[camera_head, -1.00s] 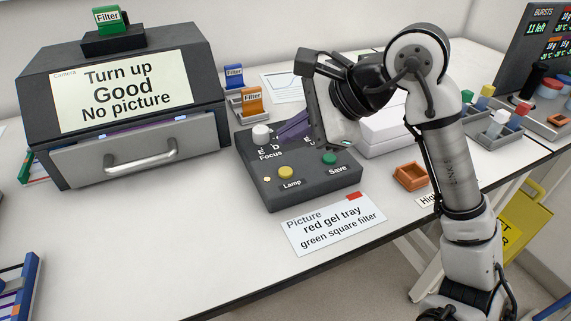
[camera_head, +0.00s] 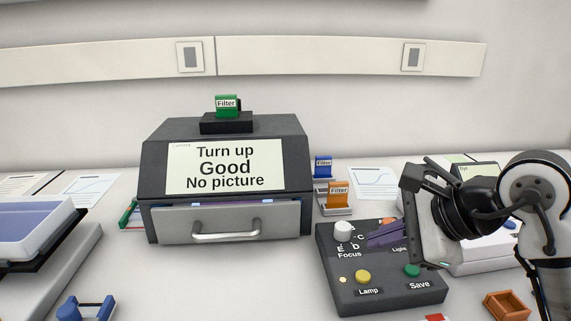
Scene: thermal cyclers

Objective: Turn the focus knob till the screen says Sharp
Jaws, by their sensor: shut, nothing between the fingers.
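The focus knob (camera_head: 343,231) is a white knob at the back left of the dark control box (camera_head: 350,297), with letters around it and the label Focus below. The screen (camera_head: 225,167) on the dark imager reads "Turn up", "Good" and "No picture". My gripper (camera_head: 376,238) is shut and empty. Its purplish fingers point left over the box, to the right of the focus knob and apart from it in the picture. They partly hide the Light control and its label.
The yellow Lamp button (camera_head: 363,277) and green Save button (camera_head: 411,270) are on the box front. The imager's drawer (camera_head: 226,223) is closed. Orange (camera_head: 339,194) and blue (camera_head: 323,166) filters stand behind the box. An orange tray (camera_head: 505,305) lies right.

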